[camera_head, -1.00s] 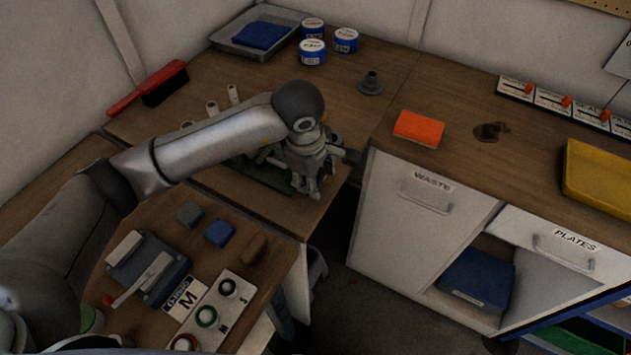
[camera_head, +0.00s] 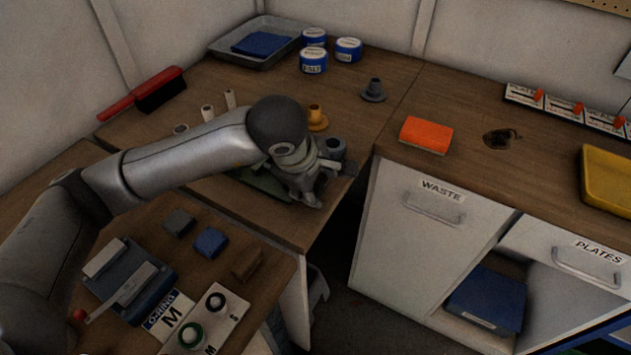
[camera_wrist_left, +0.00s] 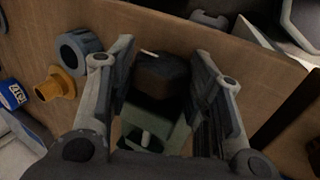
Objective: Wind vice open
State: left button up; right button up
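The green vice (camera_head: 262,184) is on the left bench, mostly hidden under my left arm and gripper in the head view. In the left wrist view its green body (camera_wrist_left: 178,138) lies between and below the fingers, with a dark brown block (camera_wrist_left: 160,75) above it. A small pale rod end shows by that block; I cannot tell if it is the vice handle. My left gripper (camera_head: 310,198) is over the vice near the bench's front edge. In the left wrist view it (camera_wrist_left: 165,72) is open, its fingers on either side of the block. Contact is unclear. My right gripper is not in view.
A brass flanged part (camera_head: 316,120) and a dark ring (camera_head: 336,148) stand beside the gripper. White-and-blue tubs (camera_head: 313,62), a grey flanged part (camera_head: 373,92) and a red brush (camera_head: 150,95) are further back.

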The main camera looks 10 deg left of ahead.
pick_arm(q)
jog(key=o, duration=0.4)
jog(key=v, duration=1.2)
